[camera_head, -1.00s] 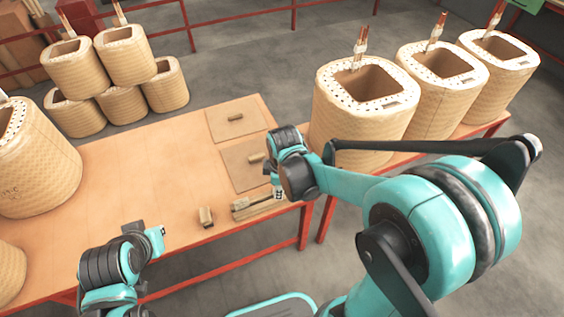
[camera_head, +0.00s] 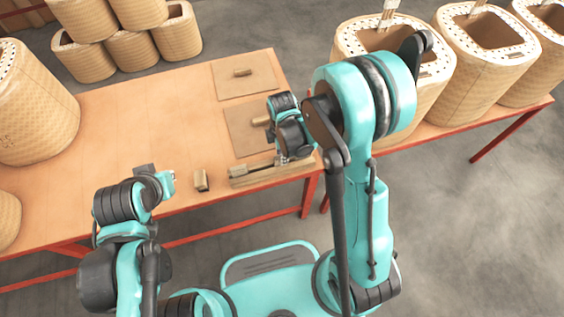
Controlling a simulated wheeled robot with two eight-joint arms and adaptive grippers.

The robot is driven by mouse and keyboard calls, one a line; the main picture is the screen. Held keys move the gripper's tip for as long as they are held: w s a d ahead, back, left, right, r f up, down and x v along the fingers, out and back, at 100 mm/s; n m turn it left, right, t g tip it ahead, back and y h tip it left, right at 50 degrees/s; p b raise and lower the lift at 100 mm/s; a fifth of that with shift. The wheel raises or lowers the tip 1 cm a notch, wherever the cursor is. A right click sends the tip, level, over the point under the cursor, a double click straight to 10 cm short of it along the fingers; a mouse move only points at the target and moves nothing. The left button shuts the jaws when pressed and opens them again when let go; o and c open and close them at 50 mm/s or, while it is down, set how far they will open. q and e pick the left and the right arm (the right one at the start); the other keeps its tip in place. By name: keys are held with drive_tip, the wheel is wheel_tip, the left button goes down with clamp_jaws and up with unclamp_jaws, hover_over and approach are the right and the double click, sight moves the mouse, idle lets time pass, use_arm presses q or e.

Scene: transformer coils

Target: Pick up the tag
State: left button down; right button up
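No label marks out the tag, and I cannot tell which small piece it is. A small tan block (camera_head: 201,180) stands near the table's front edge. Right of it lies a long wooden piece (camera_head: 252,174) with a dark bar along it. My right gripper (camera_head: 293,159) is low at the right end of this piece; whether it touches is unclear. Its fingers are small and partly hidden by my wrist. My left gripper (camera_head: 171,182) is left of the tan block, apart from it; its finger opening is not clear.
Two brown sheets, the far one (camera_head: 258,84) and the near one (camera_head: 238,135), each carry a small block. Large woven coils stand at the table's left (camera_head: 35,110), on the right-hand bench (camera_head: 480,70) and stacked behind (camera_head: 130,48). The table middle (camera_head: 150,110) is clear.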

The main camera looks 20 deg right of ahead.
drive_tip(key=shift+f, duration=0.2)
clamp_jaws()
